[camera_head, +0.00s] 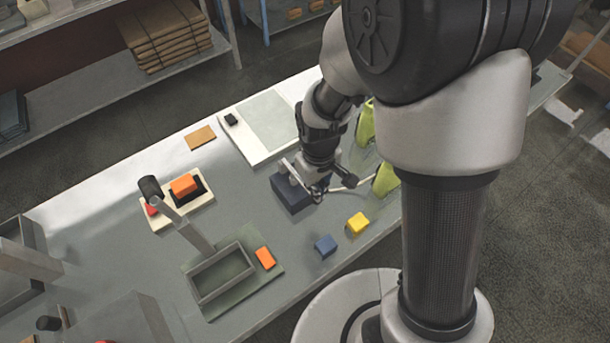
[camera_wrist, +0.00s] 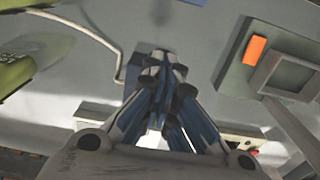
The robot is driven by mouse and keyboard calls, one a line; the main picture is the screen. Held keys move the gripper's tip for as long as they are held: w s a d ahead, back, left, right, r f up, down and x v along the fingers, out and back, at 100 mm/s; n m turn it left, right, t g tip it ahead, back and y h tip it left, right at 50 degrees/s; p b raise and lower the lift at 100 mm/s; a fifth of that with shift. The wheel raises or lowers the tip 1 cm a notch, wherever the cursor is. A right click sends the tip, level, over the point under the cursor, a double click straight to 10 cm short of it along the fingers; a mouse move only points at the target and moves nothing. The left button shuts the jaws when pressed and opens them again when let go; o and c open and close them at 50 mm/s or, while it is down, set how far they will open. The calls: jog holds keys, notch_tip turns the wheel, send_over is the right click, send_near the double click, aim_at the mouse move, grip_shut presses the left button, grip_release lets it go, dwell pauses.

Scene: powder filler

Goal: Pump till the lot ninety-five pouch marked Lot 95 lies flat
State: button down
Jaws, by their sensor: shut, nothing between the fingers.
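My gripper (camera_head: 318,190) is shut and empty, just above or beside a dark blue box (camera_head: 291,193) on the bench; I cannot tell whether it touches. A pale lever-like bar rises by the box, partly hidden by my gripper. Two yellow-green pouch-like things are to the right: one farther back (camera_head: 366,122), half hidden by my arm, and one nearer (camera_head: 385,179). They look raised, not flat. A pale hose (camera_head: 346,184) runs from near the box toward the pouches. In the wrist view my closed fingers (camera_wrist: 160,62) are central and the pouches (camera_wrist: 32,66) are left.
A yellow block (camera_head: 357,223) and a blue block (camera_head: 326,245) lie near the front edge. A green-grey base with an open frame (camera_head: 222,276) and an orange block (camera_head: 265,258) stand left. A white board (camera_head: 266,122) lies behind. Bench between them is clear.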

jog(key=shift+w+a+r+p, duration=0.1)
jog(key=shift+w+r+p, duration=0.05)
jog(key=shift+r+p, duration=1.2)
jog(key=shift+r, duration=0.25)
dwell(0.6)
notch_tip(320, 180, up, 6)
jog(key=p, duration=0.4)
dwell(0.7)
jog(key=s+d+r+m+t+b, duration=0.2)
jog(key=s+d+b, duration=0.3)
jog(key=b, duration=0.4)
jog(key=s+d+r+m+t+b, duration=0.2)
jog(key=s+d+m+b, duration=0.2)
jog(key=s+d+b, duration=0.2)
jog(key=s+b, duration=0.2)
jog(key=shift+s+r+m+t+b, duration=0.2)
jog(key=shift+s+m+t+b, duration=0.1)
jog(key=shift+m+b, duration=0.1)
